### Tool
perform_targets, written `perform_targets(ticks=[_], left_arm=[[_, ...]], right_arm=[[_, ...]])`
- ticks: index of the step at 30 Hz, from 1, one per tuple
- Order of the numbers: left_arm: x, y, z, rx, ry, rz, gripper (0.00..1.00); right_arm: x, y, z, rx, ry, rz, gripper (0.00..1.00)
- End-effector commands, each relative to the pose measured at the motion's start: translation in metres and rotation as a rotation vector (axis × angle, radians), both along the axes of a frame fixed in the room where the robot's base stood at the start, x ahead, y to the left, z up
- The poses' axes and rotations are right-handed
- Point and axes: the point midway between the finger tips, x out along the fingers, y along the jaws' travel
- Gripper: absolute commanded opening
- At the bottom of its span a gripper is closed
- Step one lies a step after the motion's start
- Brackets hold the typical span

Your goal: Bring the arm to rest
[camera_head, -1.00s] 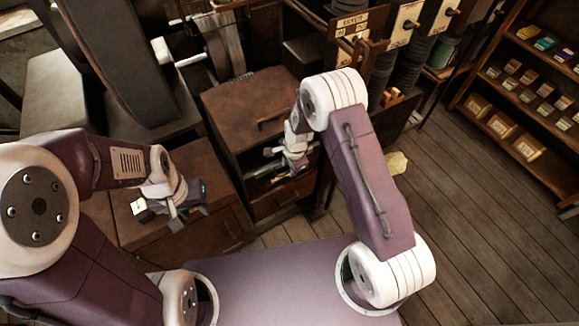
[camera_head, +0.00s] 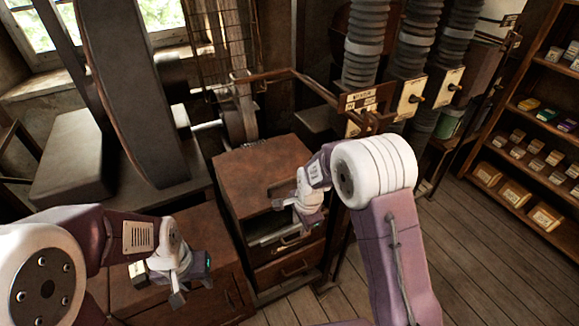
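My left gripper (camera_head: 188,280) hangs at the lower left, above a brown wooden cabinet (camera_head: 218,300). Its two fingers appear spread apart, with nothing visible between them. My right arm comes up from the bottom right and bends down at a white joint. My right gripper (camera_head: 306,222) is at the front right of a second wooden cabinet (camera_head: 262,172), near its partly open top drawer (camera_head: 275,240). The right fingers are small and partly hidden, so I cannot tell whether they are open or touching the drawer.
A large dark wheel (camera_head: 128,90) stands at the left. Ribbed grey columns (camera_head: 365,45) and a copper-coloured rail (camera_head: 300,76) stand behind the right arm. A shelf of small boxes (camera_head: 545,215) is at the far right. Plank floor (camera_head: 470,270) is clear before it.

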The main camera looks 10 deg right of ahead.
Motion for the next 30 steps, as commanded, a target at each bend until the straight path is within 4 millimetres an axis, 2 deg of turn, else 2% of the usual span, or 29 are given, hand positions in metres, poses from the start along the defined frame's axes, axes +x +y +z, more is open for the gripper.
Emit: perform_targets(ticks=[4, 6, 8, 11, 13, 15, 19, 21, 24, 30], left_arm=[[0.0, 0.0, -0.007, 0.0, 0.0, 0.0, 0.36], [0.0, 0.0, -0.023, 0.0, 0.0, 0.0, 0.36], [0.0, 0.0, -0.041, 0.0, 0.0, 0.0, 0.36], [0.0, 0.0, -0.071, 0.0, 0.001, 0.0, 0.36], [0.0, 0.0, -0.085, 0.0, 0.001, 0.0, 0.36], [0.0, 0.0, -0.087, 0.0, 0.001, 0.0, 0.36], [0.0, 0.0, -0.082, 0.0, 0.0, 0.0, 0.36], [0.0, 0.0, -0.081, 0.0, 0.0, 0.0, 0.36], [0.0, 0.0, -0.081, 0.0, 0.0, 0.0, 0.36], [0.0, 0.0, -0.081, 0.0, 0.0, 0.0, 0.36]], right_arm=[[0.002, -0.003, -0.005, 0.001, -0.005, -0.007, 0.34], [0.013, -0.011, 0.002, 0.011, -0.058, -0.031, 0.34], [0.009, -0.024, 0.008, 0.014, -0.093, -0.06, 0.34], [-0.032, -0.051, 0.008, -0.02, -0.112, 0.013, 0.34], [-0.076, -0.067, 0.001, -0.079, -0.1, 0.218, 0.34], [-0.113, -0.074, -0.005, -0.127, -0.07, 0.444, 0.34], [-0.163, -0.078, -0.015, -0.172, 0.001, 0.837, 0.34], [-0.174, -0.078, -0.02, -0.183, 0.021, 0.995, 0.34], [-0.174, -0.078, -0.02, -0.2, 0.015, 1.129, 0.34], [-0.173, -0.078, -0.02, -0.206, 0.011, 1.175, 0.34]])
